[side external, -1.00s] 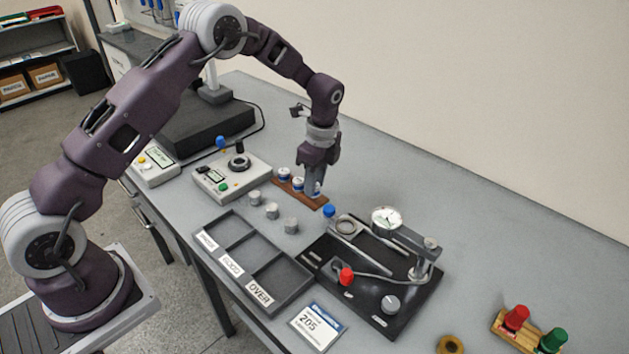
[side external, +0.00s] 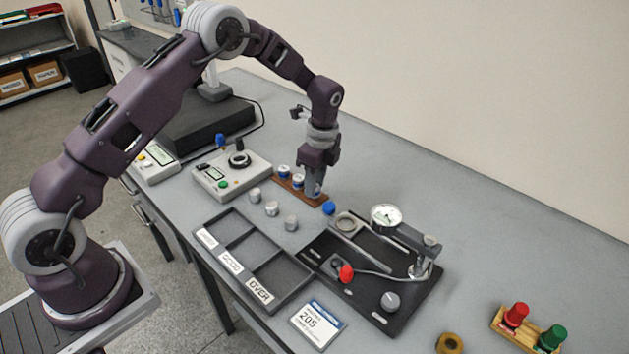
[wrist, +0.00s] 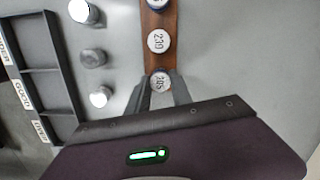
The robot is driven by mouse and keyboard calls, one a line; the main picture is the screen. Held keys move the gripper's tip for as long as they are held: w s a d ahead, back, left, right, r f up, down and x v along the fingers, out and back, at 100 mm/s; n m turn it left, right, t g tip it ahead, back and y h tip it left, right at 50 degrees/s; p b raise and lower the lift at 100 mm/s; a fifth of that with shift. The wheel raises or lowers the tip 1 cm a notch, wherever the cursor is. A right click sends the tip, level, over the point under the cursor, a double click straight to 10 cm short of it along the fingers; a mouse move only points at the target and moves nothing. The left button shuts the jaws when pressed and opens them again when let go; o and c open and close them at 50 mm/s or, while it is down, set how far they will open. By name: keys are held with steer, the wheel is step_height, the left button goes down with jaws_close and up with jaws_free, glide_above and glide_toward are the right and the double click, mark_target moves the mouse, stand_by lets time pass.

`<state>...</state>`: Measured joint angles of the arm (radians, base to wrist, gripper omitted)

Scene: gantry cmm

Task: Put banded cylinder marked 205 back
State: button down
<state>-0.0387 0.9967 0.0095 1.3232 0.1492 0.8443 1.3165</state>
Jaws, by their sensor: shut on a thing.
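The banded cylinder marked 205 (wrist: 160,82) is between my gripper's fingers at the near end of the wooden rack in the wrist view. My gripper (side external: 313,188) is shut on it, pointing down over the right end of the brown rack (side external: 285,183). The fingers mostly hide the cylinder in the side view. Whether it is fully seated in the rack I cannot tell. The cylinder marked 230 (wrist: 158,41) stands beside it in the rack, with another banded cylinder (side external: 284,171) at the far end.
Several plain metal cylinders (side external: 272,208) stand in front of the rack. A sorting tray (side external: 262,290) and a card reading 205 (side external: 317,324) lie nearer. The dial gauge stand (side external: 387,216) on its black base is to the right, with a blue knob (side external: 329,208) close to my gripper.

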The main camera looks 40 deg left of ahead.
steer(key=shift+f, duration=0.25)
steer(key=c, duration=0.7)
jaws_free()
steer(key=shift+o, duration=0.2)
steer(key=shift+r, duration=3.55)
